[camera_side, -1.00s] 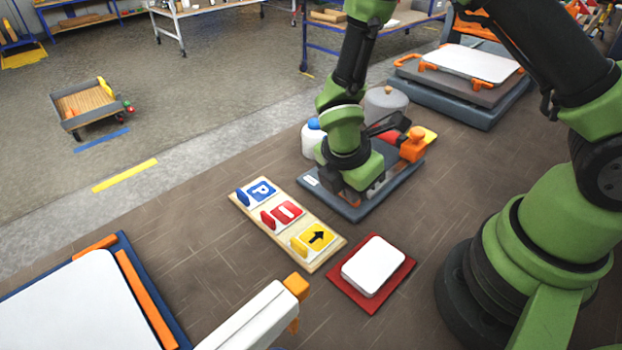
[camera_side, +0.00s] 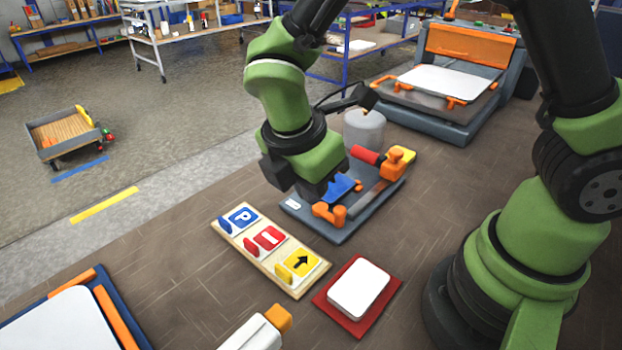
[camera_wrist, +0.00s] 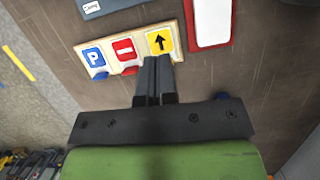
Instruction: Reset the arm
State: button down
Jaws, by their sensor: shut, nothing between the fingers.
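My gripper (camera_wrist: 155,62) is shut and empty, its two dark fingers together in the wrist view. In the side view its dark body stands above the left part of the grey fixture, and its fingertips are hard to make out. The fixture (camera_side: 335,232) bears a blue piece (camera_side: 343,187), an orange clamp (camera_side: 328,213) and a red-handled part (camera_side: 365,155). A wooden board (camera_side: 283,281) holds a blue P sign (camera_side: 243,217), a red sign (camera_side: 268,238) and a yellow arrow sign (camera_side: 301,262). The board also shows beyond the fingers in the wrist view (camera_wrist: 175,52).
A white block (camera_side: 358,288) sits on a red mat (camera_side: 327,308) right of the board. A grey canister (camera_side: 365,130) stands behind the fixture. A press-like machine (camera_side: 425,115) is at the back right. A white-topped blue tray (camera_side: 120,318) lies front left.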

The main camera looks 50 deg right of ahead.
jog(key=shift+a+r, duration=0.15)
jog(key=shift+r, duration=0.25)
